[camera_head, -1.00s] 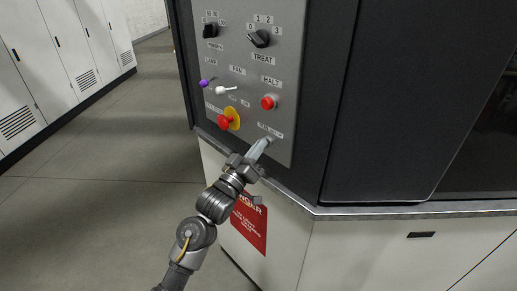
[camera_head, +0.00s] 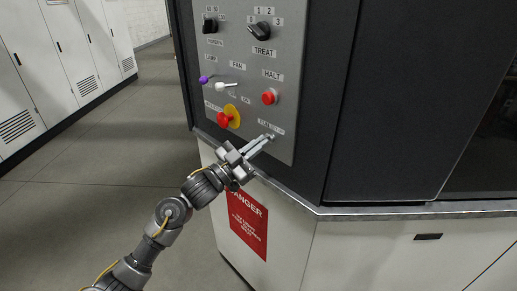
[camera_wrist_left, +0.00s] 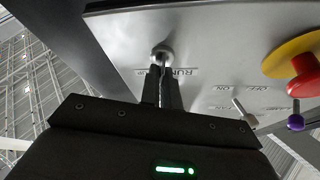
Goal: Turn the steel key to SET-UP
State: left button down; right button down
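The steel key (camera_head: 270,137) sits in its round lock at the lower right of the grey control panel (camera_head: 284,65). My left gripper (camera_head: 266,139) reaches it from the lower left. In the left wrist view, the key's lock (camera_wrist_left: 162,52) is straight ahead and the two dark fingertips (camera_wrist_left: 161,92) are close together on the thin key. The fingers hide much of the key. A RUN label (camera_wrist_left: 182,72) shows beside the lock; the rest of the lettering is hidden or unreadable. My right gripper is in neither view.
A red emergency button on a yellow disc (camera_head: 226,118) is left of the key, and the red HALT button (camera_head: 269,97) is above it. Small white (camera_head: 226,86) and purple (camera_head: 205,79) levers stick out further up. A metal ledge (camera_head: 300,203) runs below the panel.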

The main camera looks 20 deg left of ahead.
pick_arm(q)
jog(key=shift+m+g+h+b, duration=0.35)
jog(key=shift+m+g+h, duration=0.05)
jog(key=shift+m, duration=1.1)
jog(key=c, duration=1.6)
grip_release()
jog(key=shift+c, duration=0.2)
jog(key=shift+a, duration=0.1)
jog(key=b+v, duration=0.4)
jog(key=v, duration=0.6)
jog(key=shift+s+a, duration=0.2)
jog(key=shift+a, duration=0.1)
